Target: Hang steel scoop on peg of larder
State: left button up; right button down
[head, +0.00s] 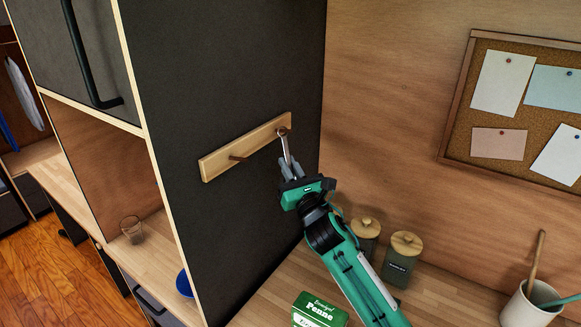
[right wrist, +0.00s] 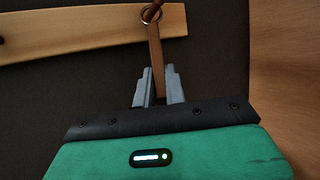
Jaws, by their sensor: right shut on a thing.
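The steel scoop (right wrist: 156,58) is held by its handle in my right gripper (head: 290,168), whose fingers also show in the right wrist view (right wrist: 158,88). The ring at the handle's upper end is at the right peg (right wrist: 150,13) of the wooden peg rail (head: 215,165). The peg seems to pass through the ring, but I cannot tell how far. The scoop's bowl is hidden by my gripper. The rail is fixed to the dark side of the larder (head: 220,70). The left peg (head: 238,157) is bare. My left gripper is not in view.
A utensil crock (head: 525,308) is at the lower right. A glass (head: 132,230) stands on the left shelf. A corkboard (head: 455,125) hangs on the wall.

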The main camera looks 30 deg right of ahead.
dwell(0.4)
jog(key=c, duration=1.4)
grip_release()
jog(key=shift+o, duration=0.2)
